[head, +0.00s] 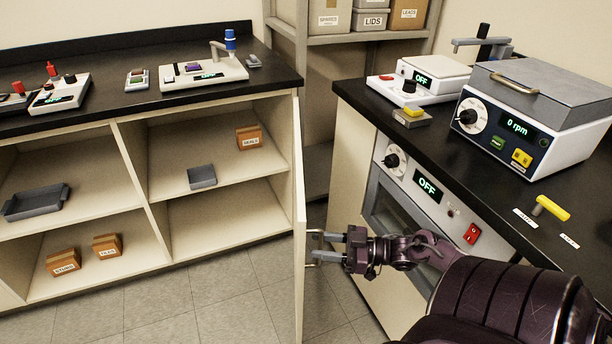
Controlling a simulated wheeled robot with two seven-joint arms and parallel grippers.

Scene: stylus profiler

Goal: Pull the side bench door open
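The side bench door (299,220) is a pale panel that stands swung out from the left bench, seen nearly edge-on. Its metal handle (312,263) sticks out from the door's right face. My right gripper (334,247) is at the handle, its two grey fingers pointing left toward the door. The fingers are apart with a gap between them, and the handle partly overlaps their tips. I cannot tell whether they touch it. My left gripper is not in view.
The left bench's open shelves hold a grey tray (37,202), a small grey bin (202,177) and several brown boxes. The right bench with its oven (405,210) stands close beside my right arm. Tiled floor (215,305) is clear left of the door.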

